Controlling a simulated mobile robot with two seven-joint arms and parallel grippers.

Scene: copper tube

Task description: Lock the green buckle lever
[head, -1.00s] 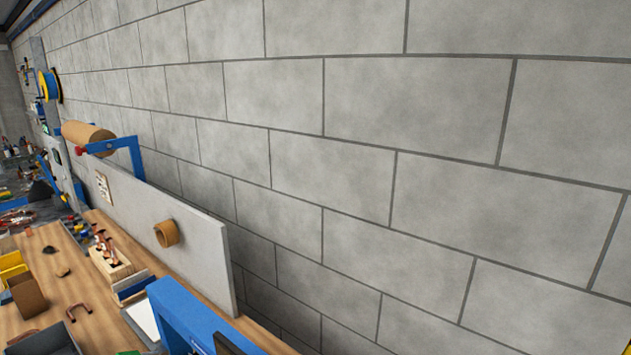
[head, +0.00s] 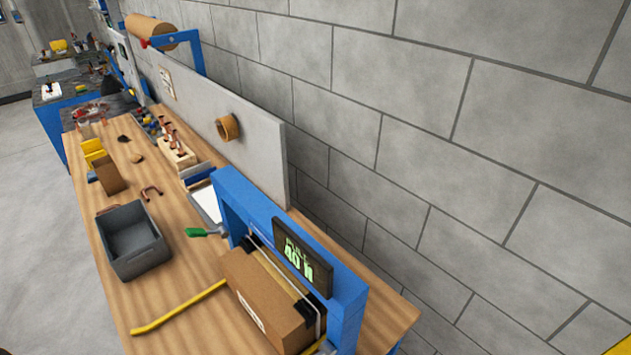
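A green-handled lever (head: 205,232) sticks out to the left from the blue frame (head: 230,195) on the wooden bench. It is small in view, and I cannot tell whether it is locked. A cardboard box (head: 268,300) sits under the blue frame, with a strap across its top. A dark display (head: 302,257) with green characters is fixed to the frame. Neither of my grippers shows in the head view.
A grey bin (head: 131,240) stands on the wooden bench (head: 180,285) left of the frame. A yellow bar (head: 180,308) lies in front of the box. A grey panel and block wall bound the right.

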